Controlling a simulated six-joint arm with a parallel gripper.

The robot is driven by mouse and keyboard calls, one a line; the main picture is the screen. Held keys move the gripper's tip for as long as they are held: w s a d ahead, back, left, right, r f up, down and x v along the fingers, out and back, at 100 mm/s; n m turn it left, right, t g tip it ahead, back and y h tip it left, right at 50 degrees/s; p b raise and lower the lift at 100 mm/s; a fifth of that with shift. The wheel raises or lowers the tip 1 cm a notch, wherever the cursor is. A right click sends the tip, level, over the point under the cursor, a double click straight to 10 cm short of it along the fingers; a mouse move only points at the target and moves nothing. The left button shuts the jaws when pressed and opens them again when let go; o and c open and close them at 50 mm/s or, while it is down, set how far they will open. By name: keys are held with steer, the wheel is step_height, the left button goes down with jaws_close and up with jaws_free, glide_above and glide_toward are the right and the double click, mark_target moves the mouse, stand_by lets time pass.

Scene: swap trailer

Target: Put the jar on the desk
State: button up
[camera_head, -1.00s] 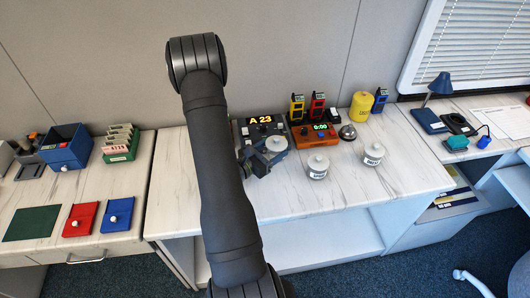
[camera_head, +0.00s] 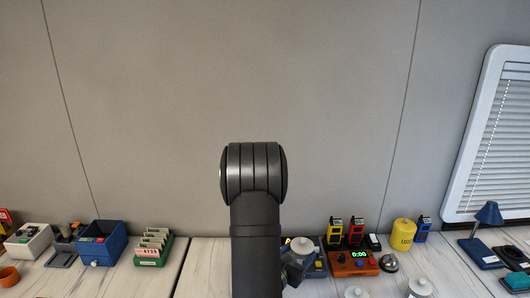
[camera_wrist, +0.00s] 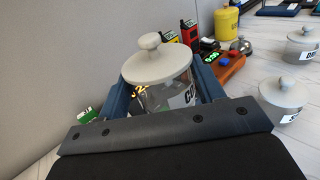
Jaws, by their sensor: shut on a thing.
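A glass jar with a pale grey knobbed lid (camera_wrist: 157,64) and a partly hidden white label is held upright between the blue fingers of my gripper (camera_wrist: 170,95) in the wrist view. The jar's lid also shows in the head view (camera_head: 301,245), beside my arm, which hides much of the gripper. Two similar jars stand apart on the white marbled counter: one with its lid at the right edge of the wrist view (camera_wrist: 306,38), one nearer (camera_wrist: 283,92). I cannot tell which surface is the desk.
An orange timer box (camera_head: 353,262) and several radios (camera_head: 336,231) stand behind the jars. A yellow canister (camera_head: 403,234) and a bell (camera_head: 389,262) are to their right. A blue bin (camera_head: 102,243) and a green card holder (camera_head: 154,246) stand on the left counter, beyond a seam.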

steer(key=w+a+r+n+t+y, duration=0.1)
steer(key=w+a+r+n+y, duration=0.2)
steer(key=a, duration=0.6)
steer(key=w+a+r+n+t+y, duration=0.1)
steer(key=w+a+r+y, duration=0.1)
steer(key=w+a+r, duration=0.5)
steer(key=w+a+n+t+y, duration=0.1)
steer(key=w+a+t+y, duration=0.15)
steer(key=a, duration=0.85)
steer(key=a+n, duration=0.1)
steer(key=a, duration=2.3)
steer(key=s+a+f+n+y, duration=0.1)
steer(key=s+a+y, duration=0.1)
steer(key=s+a, duration=0.7)
steer(key=s+a+n+y, duration=0.1)
steer(key=s+a, duration=0.4)
steer(key=a, duration=0.7)
steer(key=s+a+f+n+y, duration=0.1)
steer(key=s+a+y, duration=0.1)
steer(key=s+a, duration=0.75)
steer(key=shift+g+h, duration=0.25)
steer(key=shift+w+a+f, duration=0.25)
steer(key=shift+w+f, duration=0.05)
steer(key=shift+f, duration=3)
steer(key=shift+w+a+f, duration=0.3)
steer(key=shift+f, duration=3)
steer(key=shift+w+a+f, duration=0.25)
steer(key=shift+w+f, duration=0.05)
steer(key=shift+f, duration=3)
